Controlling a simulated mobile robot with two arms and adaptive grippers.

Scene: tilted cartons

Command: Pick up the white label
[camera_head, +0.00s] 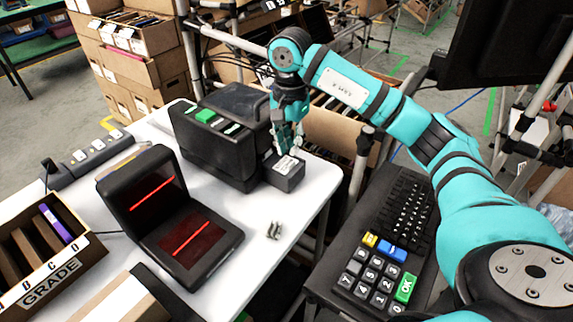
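A small white label (287,165) shows on top of a small dark grey box (287,179) at the front right of a black label printer (228,130) on the white table. My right gripper (288,148) points down just above the label, its fingertips very near or touching it. The fingers are small and overlap in this view, so their opening and any hold on the label cannot be made out. My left gripper is not in view.
A black scanner (165,215) with red lines stands on the white table (235,208), with a small grey metal piece (274,230) to its right. A grade box (40,255) is at left. A keyboard and keypad (385,245) lie below my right arm. Cartons (135,55) stand behind.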

